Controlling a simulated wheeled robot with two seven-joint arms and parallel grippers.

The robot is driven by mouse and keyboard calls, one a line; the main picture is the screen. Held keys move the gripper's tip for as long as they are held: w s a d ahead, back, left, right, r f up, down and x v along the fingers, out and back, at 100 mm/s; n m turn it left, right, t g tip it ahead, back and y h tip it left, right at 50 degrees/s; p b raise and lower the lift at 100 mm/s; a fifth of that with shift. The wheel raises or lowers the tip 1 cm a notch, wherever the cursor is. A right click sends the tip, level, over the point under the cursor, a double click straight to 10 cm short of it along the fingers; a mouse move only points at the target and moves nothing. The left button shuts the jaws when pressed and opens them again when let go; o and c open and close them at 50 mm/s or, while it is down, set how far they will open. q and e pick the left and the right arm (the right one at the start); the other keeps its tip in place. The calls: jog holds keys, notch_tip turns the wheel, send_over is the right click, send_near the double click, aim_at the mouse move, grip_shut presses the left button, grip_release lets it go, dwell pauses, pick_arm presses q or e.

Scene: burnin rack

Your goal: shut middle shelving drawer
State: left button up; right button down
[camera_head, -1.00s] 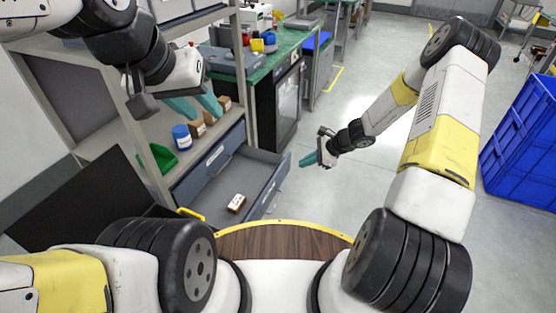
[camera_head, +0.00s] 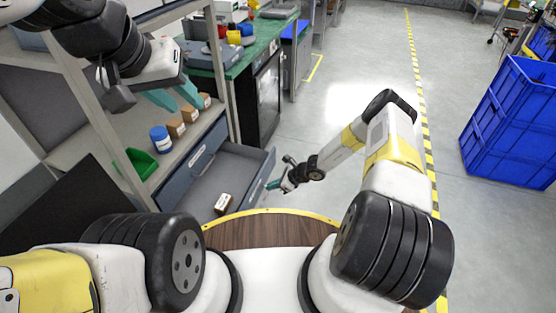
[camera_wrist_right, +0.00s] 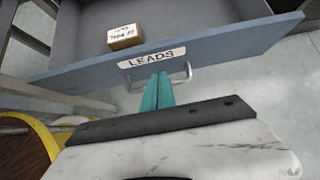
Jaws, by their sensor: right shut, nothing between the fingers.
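The open grey-blue drawer (camera_head: 238,178) sticks out from the shelving unit, below a shut labelled drawer front (camera_head: 196,158). In the right wrist view its front panel (camera_wrist_right: 235,42) carries a "LEADS" label (camera_wrist_right: 152,57) and a metal handle (camera_wrist_right: 183,77). A small labelled box (camera_head: 222,203) lies inside it; the box also shows in the right wrist view (camera_wrist_right: 125,37). My right gripper (camera_head: 270,185) is shut and empty, its teal fingertips (camera_wrist_right: 158,76) at the handle; contact is unclear. My left gripper (camera_head: 178,97) is open and empty above the shelf.
The shelf holds a blue jar (camera_head: 160,140), small brown boxes (camera_head: 177,127) and a green bin (camera_head: 140,163). A green-topped bench (camera_head: 245,58) stands behind. Stacked blue crates (camera_head: 510,125) stand at the right. The floor between is clear.

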aim_at(256, 186)
jog(key=shift+w+a+f, duration=0.1)
jog(key=shift+w+a, duration=0.2)
jog(key=shift+a, duration=0.35)
jog(key=shift+w+a, duration=0.25)
jog(key=shift+a, duration=0.45)
jog(key=shift+w+a+f, duration=0.1)
jog(key=shift+w+a, duration=0.2)
jog(key=shift+a, duration=0.35)
jog(key=shift+a, duration=0.15)
